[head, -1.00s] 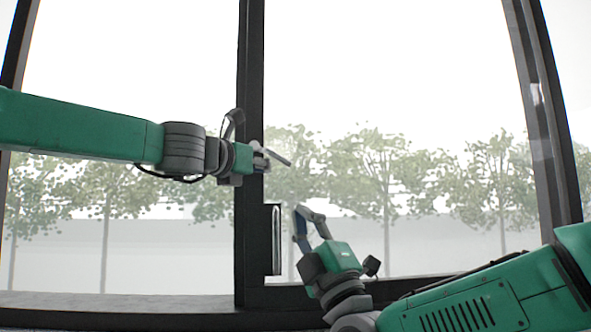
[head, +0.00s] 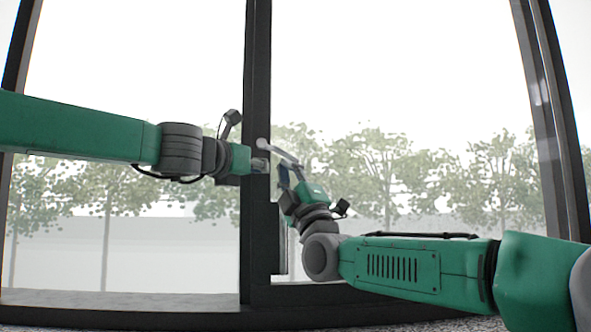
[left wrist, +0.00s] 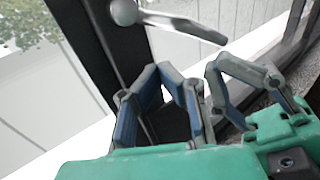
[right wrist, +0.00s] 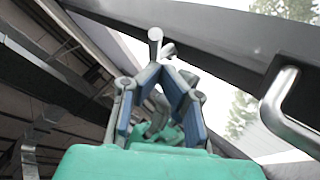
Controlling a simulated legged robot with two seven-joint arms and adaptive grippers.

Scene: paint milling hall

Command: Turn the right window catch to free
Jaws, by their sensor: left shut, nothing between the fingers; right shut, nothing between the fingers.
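The window catch (head: 284,153) is a grey lever on the dark upright post. Its round hub is at the upper left and its arm slopes down to the right. It also shows in the left wrist view (left wrist: 180,22) and, seen end-on, in the right wrist view (right wrist: 156,45). My left gripper (head: 266,165) is shut and empty, just below the hub. My right gripper (head: 283,168) is shut and empty, just below the lever arm, with its fingertips (right wrist: 165,60) close to it. I cannot tell whether either gripper touches the catch.
A grey pull handle (right wrist: 284,108) stands on the frame below the catch; my right arm partly hides it in the head view. The dark post (head: 257,70) runs up between two panes. A sill (head: 120,303) runs along the bottom.

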